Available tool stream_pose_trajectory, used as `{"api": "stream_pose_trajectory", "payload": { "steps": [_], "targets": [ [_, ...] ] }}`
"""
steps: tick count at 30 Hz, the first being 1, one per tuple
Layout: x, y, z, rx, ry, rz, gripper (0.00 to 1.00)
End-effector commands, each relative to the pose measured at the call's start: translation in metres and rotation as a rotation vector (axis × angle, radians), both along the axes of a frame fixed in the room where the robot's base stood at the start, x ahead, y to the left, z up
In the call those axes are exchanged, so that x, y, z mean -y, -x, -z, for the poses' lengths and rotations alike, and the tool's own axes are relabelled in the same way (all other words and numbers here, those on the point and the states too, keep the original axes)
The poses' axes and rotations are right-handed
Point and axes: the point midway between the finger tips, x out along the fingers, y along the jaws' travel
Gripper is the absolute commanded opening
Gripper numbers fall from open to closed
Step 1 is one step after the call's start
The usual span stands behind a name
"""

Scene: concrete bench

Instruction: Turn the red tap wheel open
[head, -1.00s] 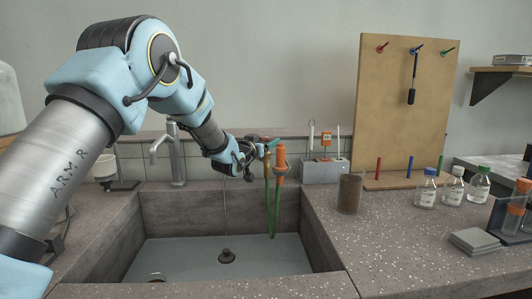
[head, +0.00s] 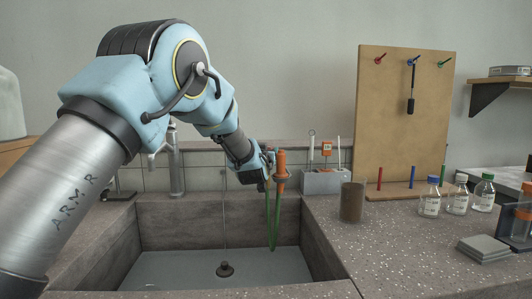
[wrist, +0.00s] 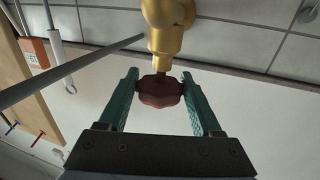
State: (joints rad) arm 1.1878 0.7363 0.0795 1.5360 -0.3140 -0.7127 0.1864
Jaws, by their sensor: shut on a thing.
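The red tap wheel (wrist: 160,90) is a small lobed knob on the end of a brass tap (wrist: 166,38) in the wrist view. My gripper (wrist: 159,76) has its two green fingers on either side of the wheel, shut on its rim. In the head view my gripper (head: 266,172) is at the back of the sink, beside an orange fitting (head: 281,165). The wheel is hidden there behind my gripper. How far the wheel is turned cannot be told.
The sink (head: 215,268) lies below my gripper, with a green hose (head: 275,218) hanging into it. A grey tap (head: 176,165) stands to the left. A grey holder (head: 322,182), brown beaker (head: 352,202) and pegboard (head: 400,125) stand to the right.

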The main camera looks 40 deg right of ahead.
Motion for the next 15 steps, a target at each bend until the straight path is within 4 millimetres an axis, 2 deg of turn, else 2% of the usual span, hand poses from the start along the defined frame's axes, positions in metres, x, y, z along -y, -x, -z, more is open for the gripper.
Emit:
{"api": "stream_pose_trajectory", "payload": {
  "steps": [2,3,10,15],
  "targets": [
    [0.0001,-0.0001,-0.0003,0.000,0.000,0.000,0.11],
    [0.0001,0.0000,-0.0003,0.001,0.001,0.000,0.68],
    [0.0001,-0.0001,-0.0003,0.001,0.001,0.001,0.94],
    [0.0001,-0.0001,-0.0003,0.001,0.001,0.001,0.96]
  ]
}}
